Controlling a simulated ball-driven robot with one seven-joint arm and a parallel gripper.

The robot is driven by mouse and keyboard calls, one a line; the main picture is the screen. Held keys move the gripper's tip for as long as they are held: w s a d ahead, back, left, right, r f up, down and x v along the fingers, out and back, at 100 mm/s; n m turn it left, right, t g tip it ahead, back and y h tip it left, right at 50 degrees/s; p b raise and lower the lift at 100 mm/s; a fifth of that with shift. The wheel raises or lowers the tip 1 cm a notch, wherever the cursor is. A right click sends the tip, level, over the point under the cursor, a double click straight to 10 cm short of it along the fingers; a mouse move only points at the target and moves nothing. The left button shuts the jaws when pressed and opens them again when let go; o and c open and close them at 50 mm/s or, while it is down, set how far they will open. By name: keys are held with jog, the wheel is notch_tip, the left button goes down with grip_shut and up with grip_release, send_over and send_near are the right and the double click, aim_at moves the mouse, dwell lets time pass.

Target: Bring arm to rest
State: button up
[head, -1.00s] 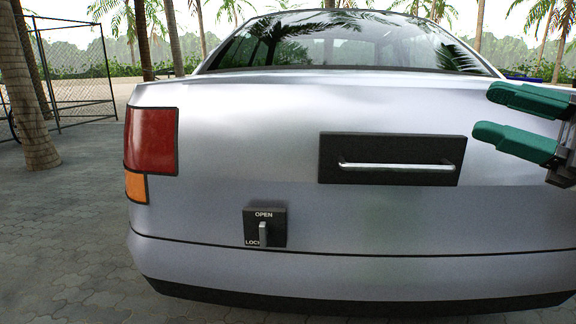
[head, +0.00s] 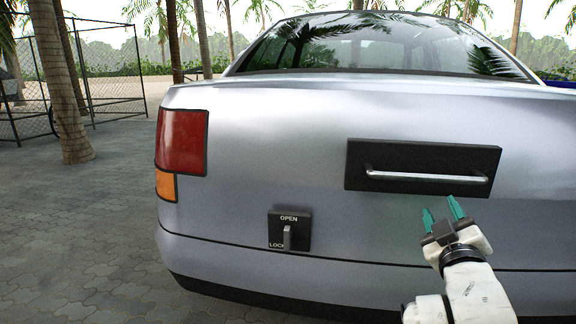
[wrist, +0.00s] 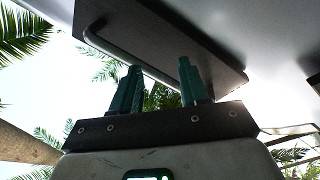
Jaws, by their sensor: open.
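My gripper (head: 443,212) has green fingers, apart and empty. In the head view it stands in front of the silver car trunk, just below the black handle plate (head: 356,180) with its metal bar handle (head: 425,177). My arm comes up from the lower right. In the wrist view my gripper (wrist: 158,85) points up, with the dark plate (wrist: 170,40) behind its fingertips. I cannot tell the exact gap between fingers and car. The lock panel (head: 275,228) has a small lever (head: 287,237) hanging down, between the words OPEN and LOCK.
The car's trunk (head: 290,130) and bumper fill the middle and right. A red and orange tail light (head: 182,141) is at its left edge. Paved ground (head: 80,240) lies open at left, with a palm trunk (head: 62,100) and a wire fence (head: 110,85) behind.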

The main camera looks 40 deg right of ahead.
jog(key=w+a+f+g+y, duration=0.15)
jog(key=a+f+y, duration=0.5)
jog(key=f, duration=0.65)
jog(key=w+a+f+g+y, duration=0.15)
jog(key=a+f+y, duration=0.25)
jog(key=a+f, duration=0.65)
jog(key=s+a+f+n+g+y, duration=0.2)
jog(key=s+a+f+g+y, duration=0.45)
jog(key=s+a+f, duration=0.7)
notch_tip(320, 180, up, 37)
jog(key=d+g+h+p, duration=0.1)
jog(key=p, duration=3.7)
jog(key=shift+s+d+p, duration=0.35)
jog(key=shift+s+d, duration=0.05)
jog(key=shift+s, duration=0.05)
jog(key=shift+f+g, duration=0.15)
jog(key=shift+g, duration=0.1)
